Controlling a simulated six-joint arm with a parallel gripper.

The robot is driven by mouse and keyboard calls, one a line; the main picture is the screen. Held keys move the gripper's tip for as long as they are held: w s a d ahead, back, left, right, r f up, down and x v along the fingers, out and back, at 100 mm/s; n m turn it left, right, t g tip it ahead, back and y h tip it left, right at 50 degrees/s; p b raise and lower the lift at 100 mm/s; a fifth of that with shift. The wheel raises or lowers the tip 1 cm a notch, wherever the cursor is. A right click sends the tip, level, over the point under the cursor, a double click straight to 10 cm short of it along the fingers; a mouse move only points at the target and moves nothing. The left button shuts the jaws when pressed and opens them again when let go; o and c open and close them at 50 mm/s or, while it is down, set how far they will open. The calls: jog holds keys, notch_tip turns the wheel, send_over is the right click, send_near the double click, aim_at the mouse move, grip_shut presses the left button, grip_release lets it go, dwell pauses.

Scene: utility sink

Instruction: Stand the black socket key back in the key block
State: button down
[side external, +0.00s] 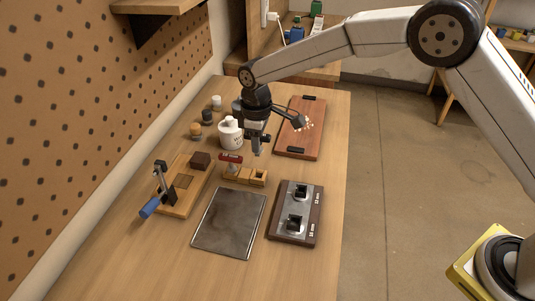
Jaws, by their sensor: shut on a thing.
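My gripper (258,138) points down above the wooden bench and is shut on the black socket key (257,150). A short grey lower part of the key shows below the fingers; its upper part is hard to tell from the dark gripper. The key looks about upright and clear of the bench. The key block (243,178), a small light-wood block, lies below and slightly left of the gripper in the picture. A red-handled key (231,159) stands at its left end. A dark opening shows toward its right end.
A dark fixture board (280,226) with two square sockets lies to the front right, and a grey metal plate (228,222) to the front. A blue-handled clamp board (176,208) stands left.

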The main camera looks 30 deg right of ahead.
aim_at(258, 155)
jog(key=shift+f, duration=0.2)
dwell(0.3)
jog(key=shift+f, duration=2.7)
jog(key=shift+f, duration=1.45)
jog(key=shift+c, duration=2.2)
grip_release()
jog(key=shift+r, duration=0.1)
jog(key=shift+r, duration=3.8)
